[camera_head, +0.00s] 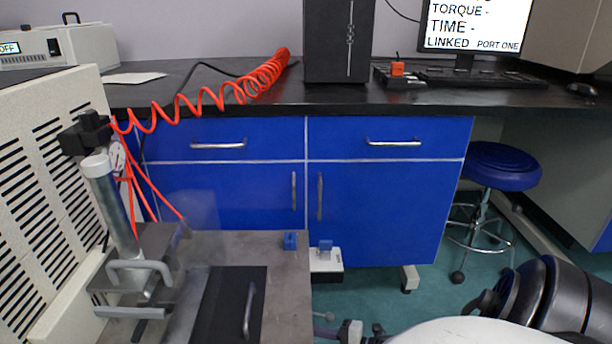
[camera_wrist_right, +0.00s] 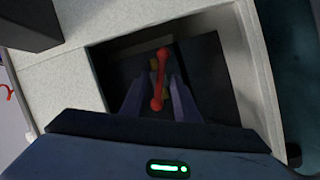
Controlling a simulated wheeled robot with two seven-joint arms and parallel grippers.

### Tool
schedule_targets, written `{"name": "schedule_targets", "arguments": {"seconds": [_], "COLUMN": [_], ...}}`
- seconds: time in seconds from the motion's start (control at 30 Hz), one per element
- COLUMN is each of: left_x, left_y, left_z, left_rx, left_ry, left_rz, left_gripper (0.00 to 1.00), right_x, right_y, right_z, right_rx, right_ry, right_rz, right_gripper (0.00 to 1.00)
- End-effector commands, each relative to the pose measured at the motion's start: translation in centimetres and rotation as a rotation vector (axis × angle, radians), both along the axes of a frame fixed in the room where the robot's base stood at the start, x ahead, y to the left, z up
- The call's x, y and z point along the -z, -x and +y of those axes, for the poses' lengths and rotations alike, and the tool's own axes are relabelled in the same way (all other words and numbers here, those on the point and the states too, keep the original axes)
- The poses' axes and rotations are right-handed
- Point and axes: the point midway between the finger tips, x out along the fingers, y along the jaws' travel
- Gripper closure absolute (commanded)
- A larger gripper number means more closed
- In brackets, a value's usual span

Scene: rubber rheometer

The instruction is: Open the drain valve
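In the right wrist view, a red valve handle (camera_wrist_right: 158,80) with rounded ends stands inside a dark square recess (camera_wrist_right: 215,75) in a pale housing. A small yellowish part shows behind the handle. My right gripper (camera_wrist_right: 160,88) reaches into the recess with its two fingers apart, one on each side of the handle. I cannot tell whether either finger touches it. The recess is dark, so the valve body is hard to make out. In the head view the handle and my right gripper are hidden. My left gripper is in neither view.
In the head view, the pale vented machine (camera_head: 40,190) stands at left, with a grey metal deck (camera_head: 285,260). A coiled red hose (camera_head: 215,98) runs from the black bench (camera_head: 440,102). Blue cabinets (camera_head: 225,185) stand behind; a blue stool (camera_head: 500,167) is at right.

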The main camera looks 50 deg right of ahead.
Motion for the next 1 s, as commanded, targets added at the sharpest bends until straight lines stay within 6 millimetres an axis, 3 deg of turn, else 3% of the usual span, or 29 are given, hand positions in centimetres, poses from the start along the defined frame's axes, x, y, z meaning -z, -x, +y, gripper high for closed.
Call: {"name": "schedule_targets", "arguments": {"seconds": [0.17, 0.6, 1.0], "left_x": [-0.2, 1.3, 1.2], "left_y": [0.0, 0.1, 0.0], "left_z": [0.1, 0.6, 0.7], "left_rx": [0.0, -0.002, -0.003], "left_ry": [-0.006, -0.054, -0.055], "left_rz": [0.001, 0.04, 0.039], "left_gripper": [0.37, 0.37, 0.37], "right_x": [-0.3, -1.5, -1.7], "right_y": [1.4, 8.7, 9.6], "right_z": [-0.5, -2.8, -3.2], "right_rx": [0.001, 0.0, 0.0], "right_ry": [0.001, 0.0, 0.0], "right_rz": [0.004, 0.001, 0.0], "right_gripper": [0.72, 0.72, 0.72]}}
